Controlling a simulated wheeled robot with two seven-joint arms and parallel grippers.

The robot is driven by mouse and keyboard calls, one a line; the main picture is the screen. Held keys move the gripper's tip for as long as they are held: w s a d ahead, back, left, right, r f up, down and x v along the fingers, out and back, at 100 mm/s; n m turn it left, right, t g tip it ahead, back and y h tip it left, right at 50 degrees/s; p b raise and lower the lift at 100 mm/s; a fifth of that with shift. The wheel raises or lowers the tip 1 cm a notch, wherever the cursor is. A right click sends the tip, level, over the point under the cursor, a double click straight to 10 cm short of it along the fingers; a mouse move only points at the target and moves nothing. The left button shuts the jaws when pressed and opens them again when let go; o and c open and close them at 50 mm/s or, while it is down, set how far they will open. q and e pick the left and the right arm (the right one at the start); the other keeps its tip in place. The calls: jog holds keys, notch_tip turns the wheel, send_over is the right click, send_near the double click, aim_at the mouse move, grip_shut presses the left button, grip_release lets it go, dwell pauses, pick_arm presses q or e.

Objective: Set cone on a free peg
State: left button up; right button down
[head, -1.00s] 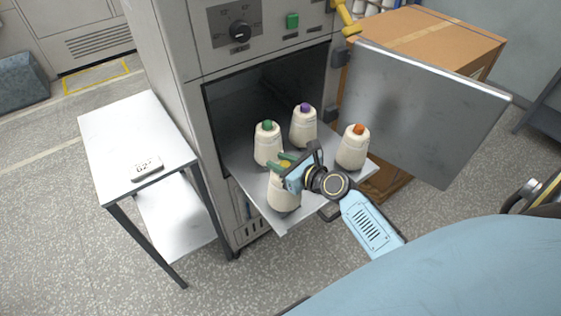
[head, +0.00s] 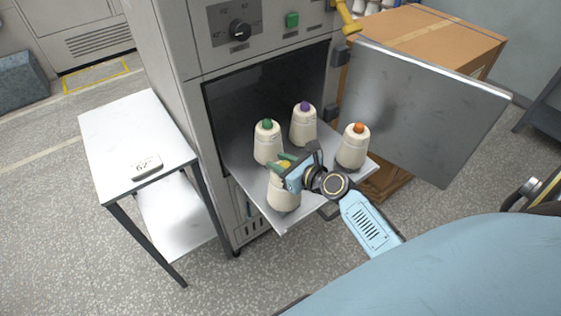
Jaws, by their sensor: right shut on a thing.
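My right gripper (head: 286,168) is shut on a cream cone with a yellow top (head: 283,193), at the front of the pulled-out tray (head: 279,224). The cone stands upright on or just over the tray; I cannot tell whether it is seated on a peg, as its base hides the spot. Three other cream cones stand upright on the tray: one with a green top (head: 267,144) at the left, one with a purple top (head: 303,126) at the back, and one with an orange top (head: 353,149) at the right. No bare peg shows. My left gripper is not in view.
The tray juts from the open chamber of a grey cabinet (head: 175,45), whose metal door (head: 420,115) stands open at the right. A side table (head: 125,130) with a small label block (head: 147,167) stands left. A cardboard box (head: 440,40) is behind the door.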

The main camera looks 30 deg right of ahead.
jog(key=shift+f+b, duration=0.5)
jog(key=shift+f, duration=0.15)
jog(key=c, duration=1)
grip_release()
jog(key=shift+f, duration=0.1)
jog(key=v, duration=1.3)
jog(key=shift+p, duration=0.45)
jog(key=shift+s+d, duration=0.1)
jog(key=shift+s, duration=0.05)
